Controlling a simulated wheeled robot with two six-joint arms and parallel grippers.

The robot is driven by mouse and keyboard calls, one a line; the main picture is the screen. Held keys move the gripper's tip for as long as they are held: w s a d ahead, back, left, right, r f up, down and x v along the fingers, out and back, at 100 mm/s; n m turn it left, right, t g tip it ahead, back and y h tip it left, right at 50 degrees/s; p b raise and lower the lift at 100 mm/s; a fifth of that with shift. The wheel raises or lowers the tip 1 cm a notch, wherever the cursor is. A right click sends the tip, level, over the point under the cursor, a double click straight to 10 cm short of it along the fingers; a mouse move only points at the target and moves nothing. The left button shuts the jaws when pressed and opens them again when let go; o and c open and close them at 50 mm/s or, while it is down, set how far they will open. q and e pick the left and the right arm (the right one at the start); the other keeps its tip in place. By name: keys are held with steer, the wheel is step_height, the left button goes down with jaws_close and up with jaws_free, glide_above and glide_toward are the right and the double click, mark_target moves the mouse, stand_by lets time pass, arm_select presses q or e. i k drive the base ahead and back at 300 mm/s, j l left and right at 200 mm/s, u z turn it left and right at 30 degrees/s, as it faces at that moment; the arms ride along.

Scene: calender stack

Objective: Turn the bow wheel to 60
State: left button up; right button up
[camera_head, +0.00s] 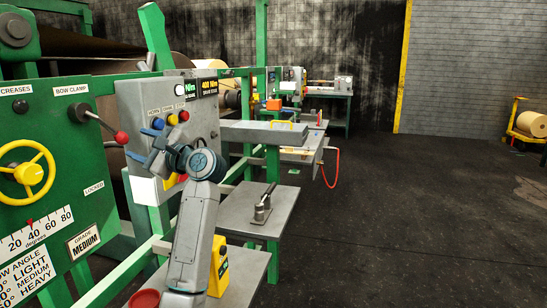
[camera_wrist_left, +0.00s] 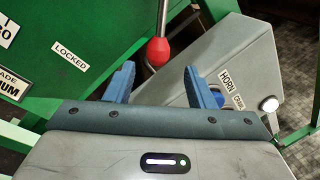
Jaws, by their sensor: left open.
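The yellow bow wheel (camera_head: 27,172) is on the green panel at the left of the head view. Below it, a red pointer (camera_head: 30,222) stands near 40 on the degree scale (camera_head: 40,231). The bow clamp lever (camera_head: 103,124) ends in a red knob (camera_head: 122,137) and slants down to the right, above the LOCKED label (camera_head: 94,190). My left gripper (camera_head: 144,147) is open, just right of the knob in the head view. In the left wrist view, the red knob (camera_wrist_left: 159,52) shows between the open fingertips of my left gripper (camera_wrist_left: 158,68), ungripped. My right gripper is out of view.
A grade plate (camera_head: 83,242) reads MEDIUM. A bow angle table (camera_head: 27,277) is partly cut off. A grey control box (camera_head: 204,118) with coloured buttons stands close behind my left gripper. Grey side tables (camera_head: 238,211) stand beyond. The floor at right is open.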

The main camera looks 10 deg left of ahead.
mark_target(31, 173)
steer(key=l, duration=0.5)
steer(key=k+l, duration=0.15)
steer(key=l, duration=0.8)
steer(key=k, duration=0.05)
